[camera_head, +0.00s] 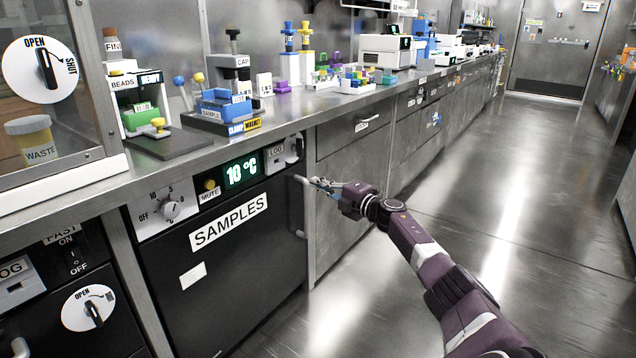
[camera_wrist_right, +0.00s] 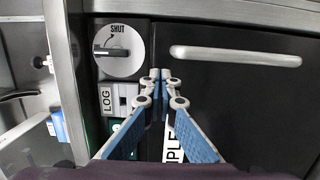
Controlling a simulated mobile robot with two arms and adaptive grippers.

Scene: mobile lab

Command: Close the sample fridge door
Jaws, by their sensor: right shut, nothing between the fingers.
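The sample fridge (camera_head: 224,180) is under the counter at the left of the head view. Its black door (camera_head: 250,262) bears a SAMPLES label and looks flush or nearly flush with the frame; I cannot tell if a thin gap remains. The door handle (camera_head: 300,207) is a pale upright bar at the door's right edge; it also shows in the wrist view (camera_wrist_right: 235,56). My right gripper (camera_head: 318,184) is shut and empty, just right of the handle in the head view, with its fingertips (camera_wrist_right: 160,74) in front of the fridge front. My left gripper is out of view.
A dial marked SHUT (camera_wrist_right: 120,48) sits beside a LOG slot (camera_wrist_right: 118,98) on the fridge's control panel, near the fingertips in the wrist view. The display (camera_head: 241,170) reads 10 °C. The counter above holds labelled lab items. The floor (camera_head: 480,190) to the right is clear.

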